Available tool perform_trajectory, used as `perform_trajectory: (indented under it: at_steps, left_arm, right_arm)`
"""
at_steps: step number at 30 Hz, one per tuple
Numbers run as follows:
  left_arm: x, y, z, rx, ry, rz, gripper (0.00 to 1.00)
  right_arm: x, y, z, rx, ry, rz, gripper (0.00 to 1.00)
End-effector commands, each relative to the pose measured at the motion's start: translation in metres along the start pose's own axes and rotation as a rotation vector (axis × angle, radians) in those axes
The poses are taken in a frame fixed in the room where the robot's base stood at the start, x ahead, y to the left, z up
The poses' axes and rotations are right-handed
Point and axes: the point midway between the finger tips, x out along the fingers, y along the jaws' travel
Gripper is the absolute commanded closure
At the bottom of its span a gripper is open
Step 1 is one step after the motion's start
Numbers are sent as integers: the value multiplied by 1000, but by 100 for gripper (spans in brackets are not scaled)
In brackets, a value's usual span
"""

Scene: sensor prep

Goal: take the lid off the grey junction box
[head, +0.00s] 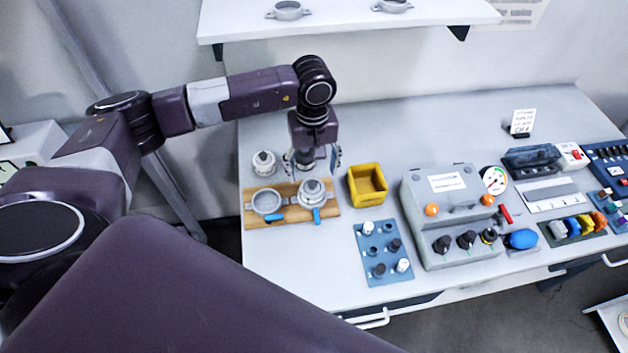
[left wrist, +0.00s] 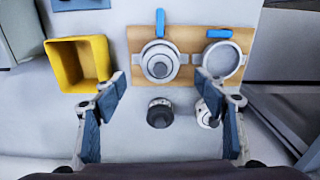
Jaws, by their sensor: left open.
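The grey junction box (head: 412,203) stands on the table right of the yellow bin in the head view. Its lid (head: 462,199) is on and has a white label, with two orange knobs (head: 431,210) at its front edge. Black round fittings (head: 466,240) stand along the box's front. My left gripper (head: 313,162) is open and empty, well left of the box, behind the wooden board. In the left wrist view its spread fingers (left wrist: 160,85) show nothing held. A grey edge at that view's upper left may be the box. My right gripper is not in view.
The wooden board (head: 247,215) holds two ring clamps with blue handles, one with a round fitting. Yellow bin (head: 367,185) and blue mat (head: 371,272) lie between board and box. A gauge (head: 494,180) and blue bulb (head: 522,239) crowd the box's right. A shelf (head: 340,18) hangs above.

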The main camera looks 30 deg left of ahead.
Motion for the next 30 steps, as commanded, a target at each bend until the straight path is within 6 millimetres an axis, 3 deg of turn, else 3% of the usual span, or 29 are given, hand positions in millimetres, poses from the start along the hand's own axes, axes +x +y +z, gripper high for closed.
perform_trajectory:
  at_steps: [2,5,9,14,20,25,30]
  left_arm:
    - [5,-2,1,-1,-4,-2,34]
    - [17,-4,2,-1,-5,-2,34]
    - [38,-4,2,-2,-5,0,34]
    - [50,-3,1,-1,-2,3,34]
    - [51,-3,1,-1,-2,3,34]
    - [51,-3,1,-2,-2,3,53]
    - [51,-3,1,-2,-2,3,70]
  right_arm:
    - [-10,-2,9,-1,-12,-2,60]
    - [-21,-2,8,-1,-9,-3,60]
    - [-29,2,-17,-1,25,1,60]
    - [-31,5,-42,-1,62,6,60]
    - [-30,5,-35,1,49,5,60]
    - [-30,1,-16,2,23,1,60]
    - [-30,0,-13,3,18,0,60]
